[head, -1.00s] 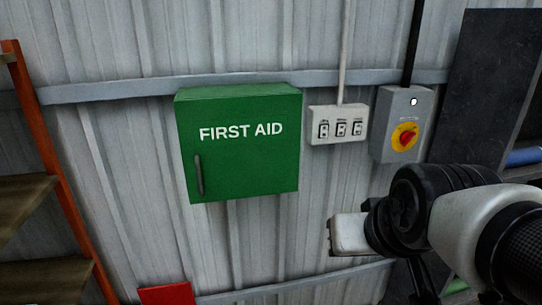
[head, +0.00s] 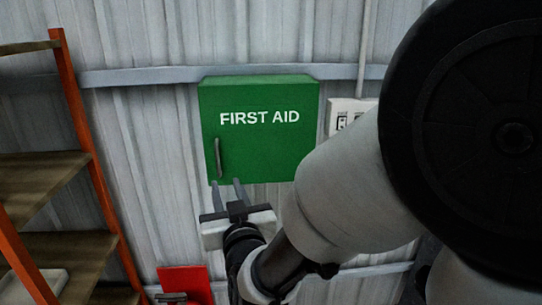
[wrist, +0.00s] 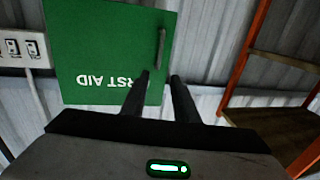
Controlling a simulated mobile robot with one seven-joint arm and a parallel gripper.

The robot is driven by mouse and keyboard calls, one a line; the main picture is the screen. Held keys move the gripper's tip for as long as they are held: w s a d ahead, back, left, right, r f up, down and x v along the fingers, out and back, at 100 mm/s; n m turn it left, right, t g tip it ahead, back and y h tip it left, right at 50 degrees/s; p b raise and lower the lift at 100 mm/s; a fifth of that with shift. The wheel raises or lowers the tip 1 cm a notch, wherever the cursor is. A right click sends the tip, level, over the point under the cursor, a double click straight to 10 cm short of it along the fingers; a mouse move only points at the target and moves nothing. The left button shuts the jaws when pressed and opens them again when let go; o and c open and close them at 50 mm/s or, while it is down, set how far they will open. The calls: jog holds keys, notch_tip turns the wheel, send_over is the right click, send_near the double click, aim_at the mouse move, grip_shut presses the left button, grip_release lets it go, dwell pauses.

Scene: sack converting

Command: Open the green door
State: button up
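The green door (head: 262,145) is the front of a first aid cabinet on the corrugated wall, and it is shut. Its dark upright handle (head: 218,157) is at the door's lower left in the head view. In the wrist view, which is upside down, the green door (wrist: 105,45) fills the upper left and the handle (wrist: 161,48) is near its right edge. My gripper (head: 227,184) is just below the handle, fingers pointing up. Its two fingers (wrist: 158,78) are apart with nothing between them. The handle stands beyond the fingertips, in line with the gap.
An orange-framed shelf rack (head: 85,140) stands at the left. A red box (head: 185,283) is on the wall below. A socket panel (head: 345,118) is right of the cabinet, partly hidden by my arm. The wall between rack and cabinet is clear.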

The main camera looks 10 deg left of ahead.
aim_at(218, 156)
jog(key=p+x, duration=0.2)
jog(key=x, duration=1.3)
jog(key=shift+w+f+p, duration=0.1)
jog(key=shift+w+p, duration=0.15)
jog(key=shift+p, duration=0.1)
grip_shut()
